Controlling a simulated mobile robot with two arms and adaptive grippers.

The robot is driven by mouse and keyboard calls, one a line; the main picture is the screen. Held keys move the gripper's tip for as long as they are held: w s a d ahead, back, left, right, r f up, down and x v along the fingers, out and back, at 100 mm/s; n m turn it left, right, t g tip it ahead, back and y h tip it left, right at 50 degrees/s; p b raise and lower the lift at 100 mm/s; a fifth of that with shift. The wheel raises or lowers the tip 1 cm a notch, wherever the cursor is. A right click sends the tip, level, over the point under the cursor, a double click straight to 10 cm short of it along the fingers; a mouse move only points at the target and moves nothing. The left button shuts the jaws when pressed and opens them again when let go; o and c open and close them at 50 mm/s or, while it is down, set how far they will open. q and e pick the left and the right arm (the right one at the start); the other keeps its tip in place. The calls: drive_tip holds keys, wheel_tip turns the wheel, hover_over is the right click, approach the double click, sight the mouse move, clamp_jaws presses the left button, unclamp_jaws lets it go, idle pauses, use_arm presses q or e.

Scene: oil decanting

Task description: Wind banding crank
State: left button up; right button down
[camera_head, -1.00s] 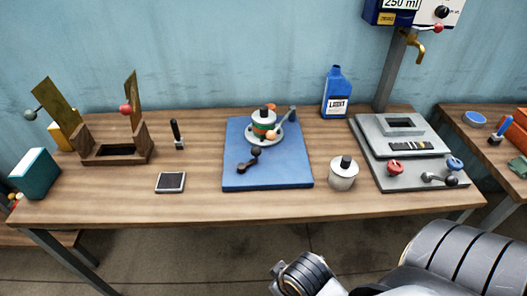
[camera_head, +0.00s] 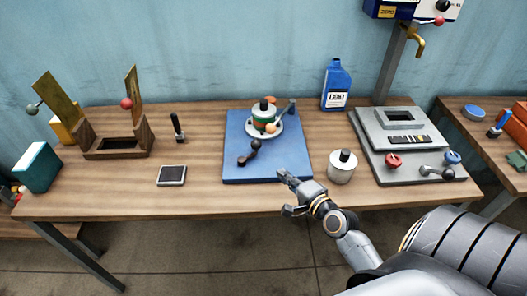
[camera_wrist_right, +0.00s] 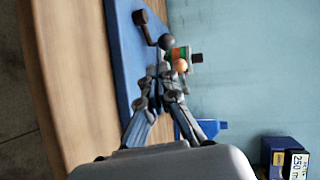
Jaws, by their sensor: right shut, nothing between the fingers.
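The blue base plate (camera_head: 236,170) lies on the middle of the table. On it a grey round turntable (camera_head: 277,130) holds a white pot with a green and orange band (camera_head: 259,117). A dark crank with a ball knob (camera_head: 249,152) sits at the plate's front left; it also shows in the right wrist view (camera_wrist_right: 148,32). A grey lever with an orange ball (camera_head: 270,128) stands by the pot. My right gripper (camera_head: 284,192) is at the plate's front right corner, apart from the crank. Its fingertips meet, empty, in the right wrist view (camera_wrist_right: 160,72). My left gripper is out of view.
A white pot with a black lid (camera_head: 341,168) stands just right of my right gripper. A blue bottle (camera_head: 336,84) stands behind, and a grey plate with knobs (camera_head: 432,165) lies right.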

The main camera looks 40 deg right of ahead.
drive_tip(key=d+m, duration=0.1)
drive_tip(key=p, duration=0.1)
approach(259, 148)
drive_tip(key=shift+h, duration=0.3)
drive_tip(key=x, duration=0.7)
drive_tip(key=shift+w+a, duration=0.1)
drive_tip(key=shift+a, duration=0.1)
